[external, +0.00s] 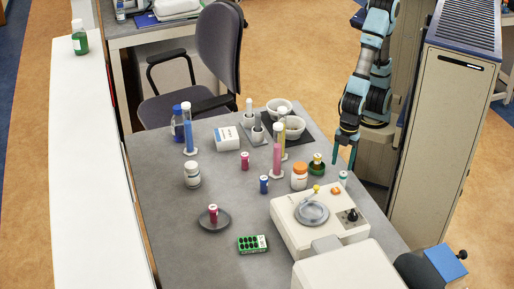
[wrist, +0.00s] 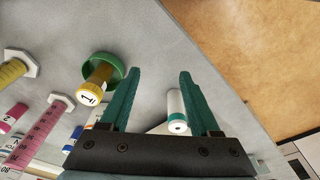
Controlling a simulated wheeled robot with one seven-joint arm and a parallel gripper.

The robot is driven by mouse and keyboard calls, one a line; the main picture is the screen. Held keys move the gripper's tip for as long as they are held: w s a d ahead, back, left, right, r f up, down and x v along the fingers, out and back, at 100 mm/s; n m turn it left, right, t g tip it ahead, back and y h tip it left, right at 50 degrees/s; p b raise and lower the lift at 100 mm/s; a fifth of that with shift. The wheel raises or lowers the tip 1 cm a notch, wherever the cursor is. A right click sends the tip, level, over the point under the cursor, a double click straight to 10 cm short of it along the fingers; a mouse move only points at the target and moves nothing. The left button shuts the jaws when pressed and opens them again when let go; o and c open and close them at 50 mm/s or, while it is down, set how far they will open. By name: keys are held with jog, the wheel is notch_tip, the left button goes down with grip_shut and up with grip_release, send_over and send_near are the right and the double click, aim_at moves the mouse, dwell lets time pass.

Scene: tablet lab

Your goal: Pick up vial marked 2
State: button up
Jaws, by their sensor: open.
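No number 2 can be read on any vial. A white vial with teal ends (wrist: 176,108) shows between the fingers in the wrist view, nearer the right finger; it stands near the table's right edge in the external view (external: 343,178). My gripper (external: 344,166) is open and empty above it, fingers pointing down; its fingers also frame the wrist view (wrist: 160,76). A yellow vial marked 1 (wrist: 92,92) stands in a green dish (wrist: 116,66) left of the fingers. Other vials are red (external: 245,161), blue (external: 264,184) and red on a dark dish (external: 213,213).
An orange-capped bottle (external: 299,177) and graduated cylinders (external: 277,160) stand to the left. The grey table (external: 170,240) has free room at its left front. A tall cabinet (external: 432,130) stands at right.

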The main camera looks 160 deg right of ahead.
jog(key=shift+o, duration=0.8)
